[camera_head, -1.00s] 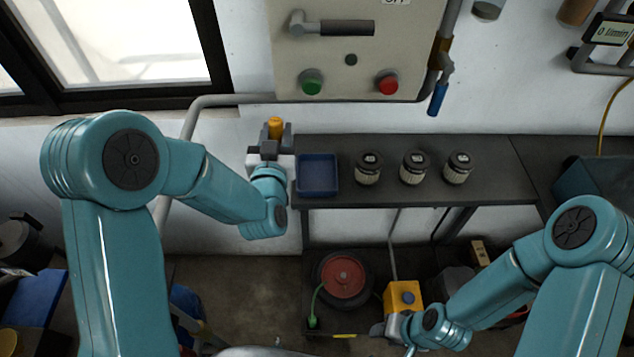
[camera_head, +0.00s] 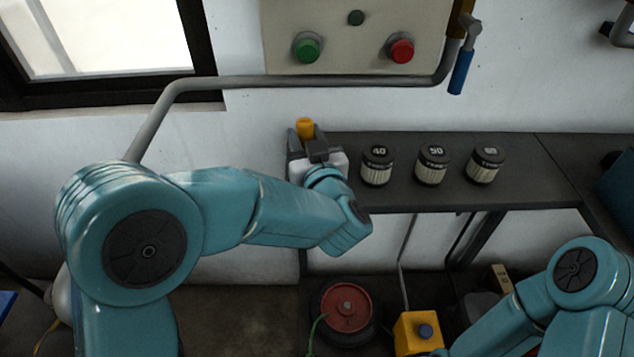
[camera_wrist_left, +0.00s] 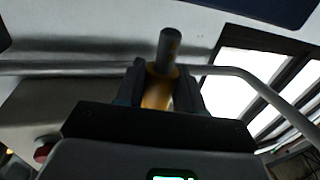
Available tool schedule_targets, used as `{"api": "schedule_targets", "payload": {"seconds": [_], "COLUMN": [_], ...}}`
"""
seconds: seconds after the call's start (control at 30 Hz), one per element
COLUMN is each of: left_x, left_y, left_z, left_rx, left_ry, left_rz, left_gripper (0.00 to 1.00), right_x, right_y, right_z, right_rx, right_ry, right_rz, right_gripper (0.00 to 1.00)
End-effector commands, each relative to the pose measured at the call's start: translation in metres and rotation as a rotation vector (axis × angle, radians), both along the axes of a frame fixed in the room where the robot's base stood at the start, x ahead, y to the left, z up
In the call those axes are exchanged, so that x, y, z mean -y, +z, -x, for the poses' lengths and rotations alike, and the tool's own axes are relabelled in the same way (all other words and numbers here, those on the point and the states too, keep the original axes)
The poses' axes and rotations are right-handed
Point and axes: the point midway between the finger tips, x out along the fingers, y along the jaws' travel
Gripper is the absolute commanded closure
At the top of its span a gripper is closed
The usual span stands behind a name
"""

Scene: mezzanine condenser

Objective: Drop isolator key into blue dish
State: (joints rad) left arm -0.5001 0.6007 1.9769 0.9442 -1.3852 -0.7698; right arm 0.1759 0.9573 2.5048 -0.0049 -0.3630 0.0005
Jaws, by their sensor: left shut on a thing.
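My left gripper (camera_head: 314,150) is shut on the isolator key, and its yellow-orange end (camera_head: 305,127) stands up between the fingers. In the left wrist view the key (camera_wrist_left: 158,92) shows as a yellow body with a grey round tip between the dark fingers (camera_wrist_left: 160,90). The gripper is at the left end of the dark shelf (camera_head: 335,140), near the wall. The blue dish is hidden behind my left gripper and wrist in the head view. A dark blue edge (camera_wrist_left: 265,8) shows at the top of the left wrist view; I cannot tell whether it is the dish. My right gripper is out of view.
Three ribbed canisters (camera_head: 431,165) stand on the shelf to the right of my left wrist. A grey pipe (camera_head: 300,82) runs along the wall above. A panel with green and red buttons (camera_head: 355,45) is higher up. A yellow box (camera_head: 416,335) and a red reel (camera_head: 346,308) are below.

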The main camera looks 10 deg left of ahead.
Motion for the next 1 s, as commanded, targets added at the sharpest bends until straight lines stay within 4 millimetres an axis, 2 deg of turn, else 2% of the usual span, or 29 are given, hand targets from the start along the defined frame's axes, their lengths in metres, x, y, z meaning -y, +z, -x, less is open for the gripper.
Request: {"api": "schedule_targets", "payload": {"seconds": [0.03, 0.1, 0.4, 0.43, 0.5, 0.53, 1.0], "left_x": [-0.0003, -0.0004, -0.0004, -0.0004, -0.0004, -0.0004, -0.0014], "left_y": [-0.0117, -0.0170, -0.0181, -0.0181, -0.0181, -0.0181, -0.0184], "left_z": [-0.0003, -0.0008, -0.0020, -0.0020, -0.0019, -0.0019, -0.0025], "left_rx": [0.000, 0.000, 0.001, 0.001, 0.001, 0.001, 0.000], "left_ry": [0.000, 0.000, 0.000, 0.000, 0.000, 0.000, -0.001], "left_rz": [0.000, 0.000, 0.000, 0.000, 0.000, 0.000, 0.001], "left_gripper": [0.94, 0.94, 0.94, 0.60, 0.37, 0.33, 0.33], "right_x": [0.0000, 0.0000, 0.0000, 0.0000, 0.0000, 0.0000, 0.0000], "right_y": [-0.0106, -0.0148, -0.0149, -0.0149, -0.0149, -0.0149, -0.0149], "right_z": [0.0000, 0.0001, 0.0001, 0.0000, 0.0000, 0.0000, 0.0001], "right_rx": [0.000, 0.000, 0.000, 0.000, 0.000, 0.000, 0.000], "right_ry": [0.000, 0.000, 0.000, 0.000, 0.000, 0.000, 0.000], "right_rz": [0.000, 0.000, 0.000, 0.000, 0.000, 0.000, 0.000], "right_gripper": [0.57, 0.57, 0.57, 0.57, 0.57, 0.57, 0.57]}}
